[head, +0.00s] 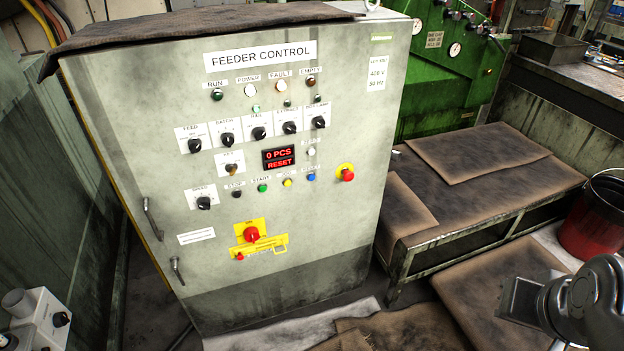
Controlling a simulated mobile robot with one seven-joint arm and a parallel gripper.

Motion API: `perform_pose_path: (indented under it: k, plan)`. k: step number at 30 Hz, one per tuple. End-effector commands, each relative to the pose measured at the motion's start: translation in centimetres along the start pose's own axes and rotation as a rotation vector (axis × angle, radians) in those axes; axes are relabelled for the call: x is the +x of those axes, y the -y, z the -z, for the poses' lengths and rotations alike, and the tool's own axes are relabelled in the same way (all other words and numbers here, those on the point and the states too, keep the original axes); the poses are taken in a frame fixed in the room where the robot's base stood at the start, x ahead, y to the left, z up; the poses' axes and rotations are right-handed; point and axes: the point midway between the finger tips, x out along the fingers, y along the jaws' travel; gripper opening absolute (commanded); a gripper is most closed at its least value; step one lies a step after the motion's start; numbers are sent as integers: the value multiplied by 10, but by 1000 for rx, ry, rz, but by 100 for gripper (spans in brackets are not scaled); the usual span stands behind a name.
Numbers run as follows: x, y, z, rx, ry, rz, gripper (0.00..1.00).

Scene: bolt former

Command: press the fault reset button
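The feeder control cabinet (330,240) stands left of centre, its front facing me. A row of small push buttons crosses its panel: a black one (237,194), a green one (262,188), a yellow one (287,183) and a blue one (311,177). Their labels are too small to read surely, so I cannot tell which is fault reset. The fault lamp (281,86) looks pale and lit. A display (279,157) reads "0 PCS RESET". My gripper (518,299) is at the lower right, well apart from the panel; its fingers cannot be made out.
A red emergency stop (347,174) on yellow sits right of the buttons. A red main switch (251,234) and door handles (152,218) stick out lower down. A low bench (470,226) and a red bucket (597,218) stand at the right.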

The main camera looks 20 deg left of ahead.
Motion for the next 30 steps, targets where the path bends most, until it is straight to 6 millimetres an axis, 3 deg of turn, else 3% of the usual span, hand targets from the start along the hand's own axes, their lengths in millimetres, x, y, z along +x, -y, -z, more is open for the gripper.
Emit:
perform_pose_path:
  k: [9,30]
  plan:
    - [0,0,0,0,0,0,0]
    - [0,0,0,0,0,0,0]
